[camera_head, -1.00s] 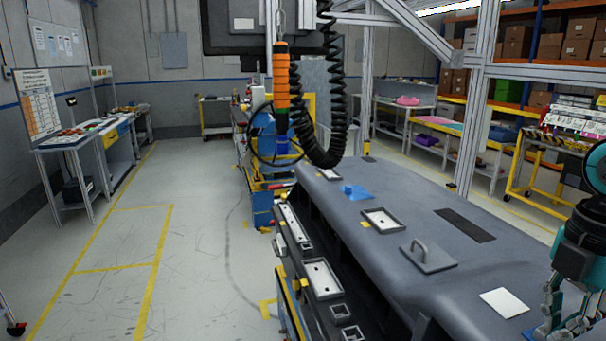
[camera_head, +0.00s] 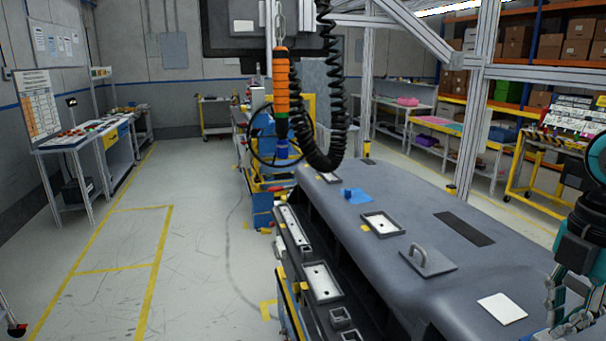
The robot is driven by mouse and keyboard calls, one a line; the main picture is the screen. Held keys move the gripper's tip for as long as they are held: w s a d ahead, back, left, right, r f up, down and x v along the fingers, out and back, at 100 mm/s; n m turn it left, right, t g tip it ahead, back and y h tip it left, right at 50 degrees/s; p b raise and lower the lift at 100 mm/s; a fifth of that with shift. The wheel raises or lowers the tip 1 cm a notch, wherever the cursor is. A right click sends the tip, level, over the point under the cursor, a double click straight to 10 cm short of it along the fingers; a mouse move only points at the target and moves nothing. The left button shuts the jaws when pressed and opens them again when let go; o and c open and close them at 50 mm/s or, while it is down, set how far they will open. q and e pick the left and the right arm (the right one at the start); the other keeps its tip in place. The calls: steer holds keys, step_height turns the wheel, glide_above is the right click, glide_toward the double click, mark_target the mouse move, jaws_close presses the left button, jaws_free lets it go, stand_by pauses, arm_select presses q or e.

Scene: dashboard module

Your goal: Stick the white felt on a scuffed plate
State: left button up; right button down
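A flat white square (camera_head: 502,308), which looks like the white felt, lies on the near right part of the grey dashboard module (camera_head: 400,212). A grey plate with a raised handle (camera_head: 428,262) lies behind it, to its left. A dark flat rectangular plate (camera_head: 465,228) lies farther back on the right. I cannot tell from here which plate is scuffed. My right gripper (camera_head: 568,330) is at the lower right edge, to the right of the white square and apart from it in the picture. Its fingertips are partly cut off, so its opening is unclear.
A shallow framed tray (camera_head: 382,224) and a blue piece (camera_head: 355,196) sit farther back on the module. Framed trays (camera_head: 320,281) line its left side. An orange tool (camera_head: 281,90) and a black coiled hose (camera_head: 336,130) hang above.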

mark_target(553, 340)
step_height(553, 340, up, 6)
steer(key=p, duration=0.3)
steer(key=shift+f, duration=0.15)
